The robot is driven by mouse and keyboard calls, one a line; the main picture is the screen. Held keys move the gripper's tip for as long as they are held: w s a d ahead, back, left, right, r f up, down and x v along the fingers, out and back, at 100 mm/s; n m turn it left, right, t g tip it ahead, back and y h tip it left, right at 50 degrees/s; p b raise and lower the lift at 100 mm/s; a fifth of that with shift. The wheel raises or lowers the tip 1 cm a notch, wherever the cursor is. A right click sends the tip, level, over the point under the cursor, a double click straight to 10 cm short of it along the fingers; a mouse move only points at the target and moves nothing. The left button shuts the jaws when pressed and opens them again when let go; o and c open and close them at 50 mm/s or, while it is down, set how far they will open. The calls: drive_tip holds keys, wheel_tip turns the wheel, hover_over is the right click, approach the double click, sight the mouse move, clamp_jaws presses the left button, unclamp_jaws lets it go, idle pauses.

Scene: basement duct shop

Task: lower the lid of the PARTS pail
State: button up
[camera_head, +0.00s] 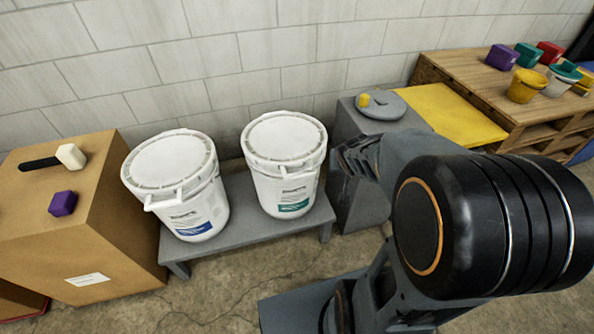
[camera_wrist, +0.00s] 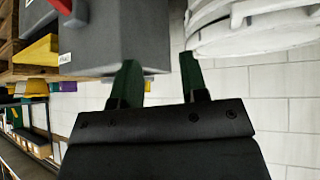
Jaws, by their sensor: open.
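Two large white pails stand on a low grey bench: the left pail (camera_head: 195,207) has a blue label band, the right pail (camera_head: 288,192) a teal one. The label words are too small to read, so I cannot tell which is PARTS. The left lid (camera_head: 168,159) and the right lid (camera_head: 284,136) both lie flat over their pails. My gripper (camera_head: 342,158) is just right of the right pail, near its rim height. In the wrist view my gripper (camera_wrist: 158,80) is open with nothing between its fingers, and a white ribbed pail rim (camera_wrist: 245,25) is close beside one finger.
A grey cabinet (camera_head: 357,190) with a round grey lid-like disc (camera_head: 383,106) stands right of the pails. A cardboard box (camera_head: 95,225) with a mallet (camera_head: 70,157) and purple block (camera_head: 62,204) stands left. A wooden workbench (camera_head: 480,75) holds small pails and blocks.

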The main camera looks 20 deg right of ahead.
drive_tip(key=w+d+f+m+t+y+p, duration=0.1)
drive_tip(key=w+d+f+t+y, duration=0.1)
drive_tip(key=w+d+f, duration=0.2)
drive_tip(key=m+t+y+p, duration=0.3)
drive_tip(key=m+y, duration=0.2)
drive_tip(key=y, duration=0.8)
approach(303, 176)
drive_tip(key=b+x, duration=0.2)
drive_tip(key=x, duration=0.8)
clamp_jaws()
